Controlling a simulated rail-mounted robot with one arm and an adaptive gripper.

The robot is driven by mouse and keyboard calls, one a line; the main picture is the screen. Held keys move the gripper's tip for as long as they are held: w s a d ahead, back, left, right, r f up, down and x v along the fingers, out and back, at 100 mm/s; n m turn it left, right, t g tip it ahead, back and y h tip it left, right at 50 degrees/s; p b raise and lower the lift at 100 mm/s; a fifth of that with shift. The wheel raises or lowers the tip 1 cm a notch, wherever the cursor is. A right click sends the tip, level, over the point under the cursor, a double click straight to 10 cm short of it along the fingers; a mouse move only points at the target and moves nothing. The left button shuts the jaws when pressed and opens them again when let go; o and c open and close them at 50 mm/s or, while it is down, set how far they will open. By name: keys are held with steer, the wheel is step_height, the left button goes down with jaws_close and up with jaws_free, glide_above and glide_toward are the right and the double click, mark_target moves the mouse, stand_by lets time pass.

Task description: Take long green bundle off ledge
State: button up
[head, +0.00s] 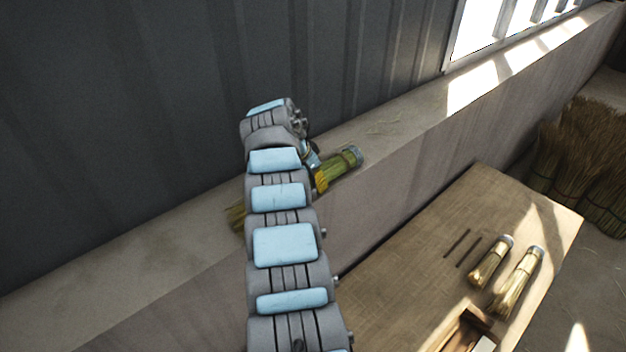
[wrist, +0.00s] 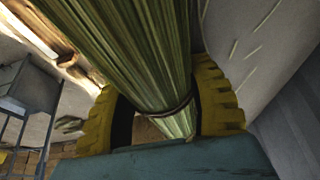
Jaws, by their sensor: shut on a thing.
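The long green bundle (head: 343,166) lies along the ledge (head: 399,125) in the head view, running from lower left to upper right. My arm hides its middle; a brushy end (head: 236,217) shows left of the arm and a grey-capped end shows to the right. In the wrist view the green bundle (wrist: 140,55) passes between the yellow ribbed fingers of my gripper (wrist: 165,115), with a thin band around it. My gripper is shut on it. I cannot tell whether the bundle touches the ledge or is slightly above it.
A wooden table (head: 425,245) below the ledge holds two pale bundles (head: 517,280), two thin dark sticks and a wooden box (head: 470,332). Brown brush bundles (head: 585,160) stand at the far right. A dark corrugated wall (head: 150,110) rises behind the ledge.

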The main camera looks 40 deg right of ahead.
steer(key=shift+r, duration=0.2)
steer(key=shift+r+b, duration=0.8)
steer(key=shift+r, duration=0.35)
steer(key=shift+a+r+b, duration=0.2)
steer(key=shift+r+b, duration=0.15)
steer(key=shift+b, duration=0.05)
steer(key=shift+s+a+r+b, duration=0.25)
steer(key=shift+a+r+b, duration=0.2)
steer(key=shift+b, duration=0.25)
steer(key=a+r, duration=0.1)
steer(key=s+r+b, duration=0.1)
steer(key=a+r+b, duration=0.1)
steer(key=r, duration=0.1)
steer(key=shift+s+a+r, duration=0.1)
steer(key=shift+s+a, duration=0.2)
steer(key=shift+s, duration=0.1)
steer(key=s+a+r+b, duration=0.2)
steer(key=s+a+r, duration=0.2)
steer(key=a, duration=0.4)
steer(key=shift+s+r, duration=0.3)
steer(key=shift+s, duration=0.35)
